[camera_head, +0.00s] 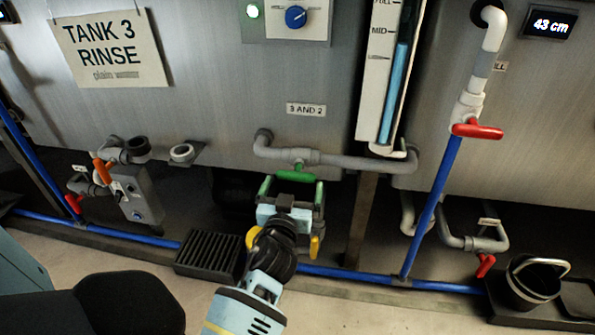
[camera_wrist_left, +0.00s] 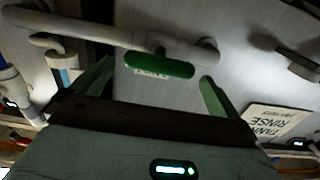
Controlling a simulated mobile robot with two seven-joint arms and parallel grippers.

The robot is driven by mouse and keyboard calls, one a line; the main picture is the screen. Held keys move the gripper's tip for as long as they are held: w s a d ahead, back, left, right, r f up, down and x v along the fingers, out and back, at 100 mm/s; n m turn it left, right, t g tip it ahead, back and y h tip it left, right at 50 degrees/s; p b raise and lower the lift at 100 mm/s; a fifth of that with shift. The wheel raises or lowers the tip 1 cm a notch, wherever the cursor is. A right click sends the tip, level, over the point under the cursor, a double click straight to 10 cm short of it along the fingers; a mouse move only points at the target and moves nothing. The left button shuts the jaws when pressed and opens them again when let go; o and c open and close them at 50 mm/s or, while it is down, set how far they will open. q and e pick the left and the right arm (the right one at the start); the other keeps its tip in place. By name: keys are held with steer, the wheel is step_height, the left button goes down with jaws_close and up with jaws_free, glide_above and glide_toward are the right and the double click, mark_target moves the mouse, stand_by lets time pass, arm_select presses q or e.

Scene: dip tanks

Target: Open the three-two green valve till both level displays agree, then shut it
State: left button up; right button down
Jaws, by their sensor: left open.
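The green valve handle (camera_head: 296,176) sits on the grey pipe (camera_head: 335,160) under the "3 AND 2" label (camera_head: 306,109). The handle lies roughly along the pipe. My left gripper (camera_head: 292,187) is open just in front of it. In the left wrist view the green handle (camera_wrist_left: 160,66) shows between the two green fingers, apart from both, near their tips. One level display (camera_head: 549,24) at the upper right reads 43 cm. A dark display (camera_head: 4,14) is cut off at the upper left edge, unreadable. My right gripper is not in view.
A sight gauge (camera_head: 393,85) with blue liquid stands right of the valve. Red-handled valves (camera_head: 477,131) and blue pipes flank the area. A control box (camera_head: 137,195), a black grate (camera_head: 209,255) and a black bucket (camera_head: 533,283) sit low down. The tank wall rises close behind.

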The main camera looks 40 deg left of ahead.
mark_target(295, 179)
arm_select(q)
steer(key=x, duration=0.5)
steer(key=shift+b, duration=0.3)
steer(key=shift+w+a, duration=0.4)
steer(key=shift+w, duration=0.15)
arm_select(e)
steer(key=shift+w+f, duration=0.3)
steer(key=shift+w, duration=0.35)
